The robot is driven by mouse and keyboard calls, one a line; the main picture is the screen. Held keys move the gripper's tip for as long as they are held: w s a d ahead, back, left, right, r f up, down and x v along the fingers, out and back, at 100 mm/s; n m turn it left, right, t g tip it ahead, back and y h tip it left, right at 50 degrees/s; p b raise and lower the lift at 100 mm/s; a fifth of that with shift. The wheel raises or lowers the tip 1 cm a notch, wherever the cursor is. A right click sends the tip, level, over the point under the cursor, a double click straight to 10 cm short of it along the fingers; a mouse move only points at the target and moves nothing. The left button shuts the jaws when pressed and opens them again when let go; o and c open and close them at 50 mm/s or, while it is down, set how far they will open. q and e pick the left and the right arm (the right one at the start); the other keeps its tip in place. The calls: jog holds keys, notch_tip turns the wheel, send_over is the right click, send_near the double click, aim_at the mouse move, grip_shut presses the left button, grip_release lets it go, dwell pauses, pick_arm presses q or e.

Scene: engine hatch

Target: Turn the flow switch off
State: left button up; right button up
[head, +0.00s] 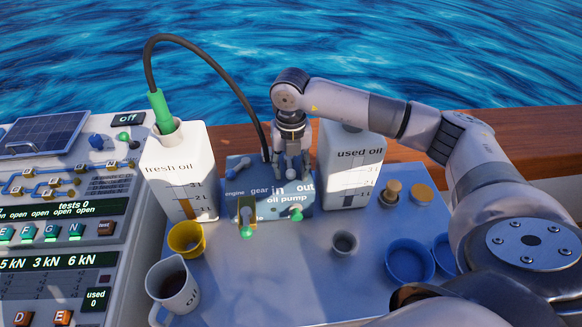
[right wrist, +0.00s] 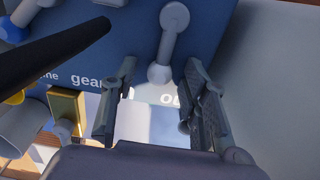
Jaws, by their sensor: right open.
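The blue oil pump box (head: 268,207) stands between the fresh oil and used oil containers, with "engine", "gear", "in" and "out" lettered on it. My right gripper (head: 293,172) points down over its top. In the right wrist view, the gripper (right wrist: 158,85) is open. A grey lever with rounded ends (right wrist: 168,40) shows on the blue face, its lower end between the fingers; I cannot tell whether they touch. No label names the flow switch, so I cannot tell surely that this lever is it. My left gripper is out of view.
A black hose (head: 204,52) arches from the fresh oil container (head: 183,178) to the pump, close to my gripper. The used oil container (head: 349,172) is right of it.

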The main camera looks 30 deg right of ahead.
aim_at(291, 171)
notch_tip(291, 171, up, 12)
dwell(0.6)
jog(key=shift+s+f, duration=0.1)
dwell(0.4)
